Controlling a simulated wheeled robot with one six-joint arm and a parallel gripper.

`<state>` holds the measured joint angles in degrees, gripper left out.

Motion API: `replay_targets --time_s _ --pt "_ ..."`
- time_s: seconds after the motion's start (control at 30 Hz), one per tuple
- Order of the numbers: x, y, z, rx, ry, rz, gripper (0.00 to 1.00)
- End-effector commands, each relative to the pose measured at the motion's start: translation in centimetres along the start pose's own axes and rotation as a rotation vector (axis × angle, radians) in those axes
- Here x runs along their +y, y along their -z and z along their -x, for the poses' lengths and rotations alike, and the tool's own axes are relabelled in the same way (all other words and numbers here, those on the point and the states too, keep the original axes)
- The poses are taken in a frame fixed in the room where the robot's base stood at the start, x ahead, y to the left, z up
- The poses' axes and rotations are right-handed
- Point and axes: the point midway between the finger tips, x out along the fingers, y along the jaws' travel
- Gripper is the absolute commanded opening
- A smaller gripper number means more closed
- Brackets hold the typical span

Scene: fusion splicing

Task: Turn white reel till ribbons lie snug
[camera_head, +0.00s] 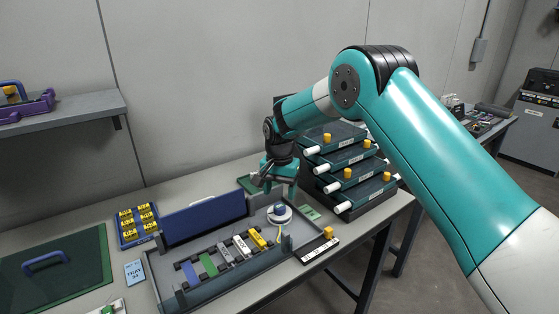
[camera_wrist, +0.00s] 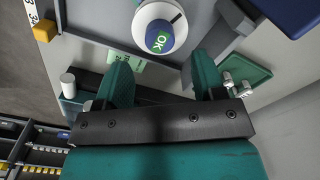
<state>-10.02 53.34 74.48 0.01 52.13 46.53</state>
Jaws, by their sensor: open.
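The white reel (camera_head: 281,215) sits at the right end of a grey open tray (camera_head: 290,248) on the bench. In the wrist view the white reel (camera_wrist: 159,24) shows at the top, with a dark mark on its rim and a blue and green cap reading OK. My gripper (camera_head: 275,188) is open and empty, just behind and above the reel. In the wrist view the two teal fingers of my gripper (camera_wrist: 162,72) point towards the reel, apart from it. Several coloured pieces, among them a yellow one (camera_head: 257,238), lie in a row in the tray. I cannot make out the ribbons themselves.
A stack of dark trays (camera_head: 352,170) with white and yellow knobs stands right of the gripper. A blue panel (camera_head: 203,216) rises along the grey tray's back. A blue holder with yellow pieces (camera_head: 137,224) and a green mat (camera_head: 60,270) lie to the left.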

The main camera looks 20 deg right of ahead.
Motion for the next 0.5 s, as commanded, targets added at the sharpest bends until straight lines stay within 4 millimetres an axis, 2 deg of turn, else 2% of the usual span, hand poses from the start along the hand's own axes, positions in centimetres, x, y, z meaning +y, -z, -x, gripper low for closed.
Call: replay_targets --time_s 0.1,0.3,0.5 --pt "-0.1 0.1 3.3 0.004 0.005 0.000 0.63" --pt "0.0 0.1 8.1 0.003 0.003 0.000 0.63" --pt "0.0 0.1 11.2 0.002 0.002 -0.001 0.63"
